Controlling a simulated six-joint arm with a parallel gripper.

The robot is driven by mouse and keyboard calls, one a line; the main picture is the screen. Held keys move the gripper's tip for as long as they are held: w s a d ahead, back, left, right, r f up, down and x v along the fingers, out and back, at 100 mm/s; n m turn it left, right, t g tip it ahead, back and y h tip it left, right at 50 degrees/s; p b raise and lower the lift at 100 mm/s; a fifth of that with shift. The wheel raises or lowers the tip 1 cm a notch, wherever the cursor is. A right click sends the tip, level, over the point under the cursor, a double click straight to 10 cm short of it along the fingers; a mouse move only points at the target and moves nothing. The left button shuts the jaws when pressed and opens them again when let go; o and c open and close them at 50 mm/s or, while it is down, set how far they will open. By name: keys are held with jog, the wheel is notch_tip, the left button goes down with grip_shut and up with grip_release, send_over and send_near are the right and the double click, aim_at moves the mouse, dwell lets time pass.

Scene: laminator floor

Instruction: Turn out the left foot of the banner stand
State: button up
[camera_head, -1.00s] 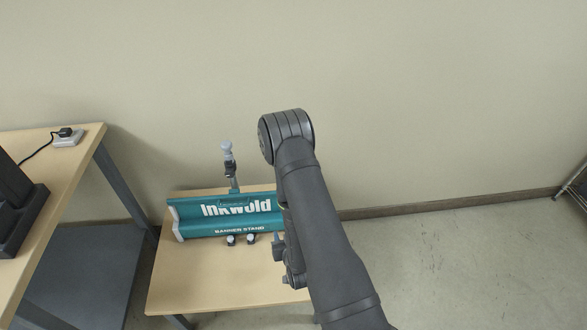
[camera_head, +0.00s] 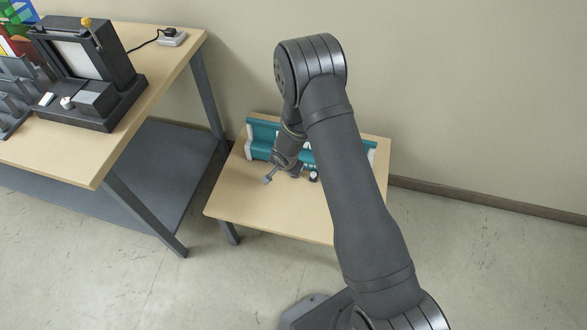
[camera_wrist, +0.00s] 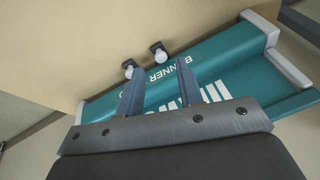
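The teal banner stand (camera_head: 258,140) with pale end caps lies along the back of the small low table, partly hidden by my arm. In the wrist view the stand (camera_wrist: 225,62) appears upside down, its lettering toward the fingers. Two small dark feet with light ends show along its front edge: one nearer the upper right (camera_wrist: 158,49), which looks like the left foot, and one lower (camera_wrist: 128,68). In the head view only one foot (camera_head: 313,176) shows clearly. My gripper (camera_wrist: 160,65) is open, its fingers apart over the stand's front, with nothing visible between them.
The low wooden table (camera_head: 270,212) has clear room in front of the stand. A taller bench (camera_head: 70,155) at left carries a dark machine (camera_head: 110,105) and a grey power socket with a plug (camera_head: 172,37). The wall is close behind the stand.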

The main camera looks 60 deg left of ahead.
jog(key=a+r+m+t+h, duration=0.1)
jog(key=a+r+m+t, duration=0.1)
jog(key=a+r+t, duration=0.15)
jog(key=shift+g+h, duration=0.3)
jog(key=shift+g, duration=0.25)
jog(key=x, duration=1.6)
jog(key=shift+w, duration=0.35)
grip_shut()
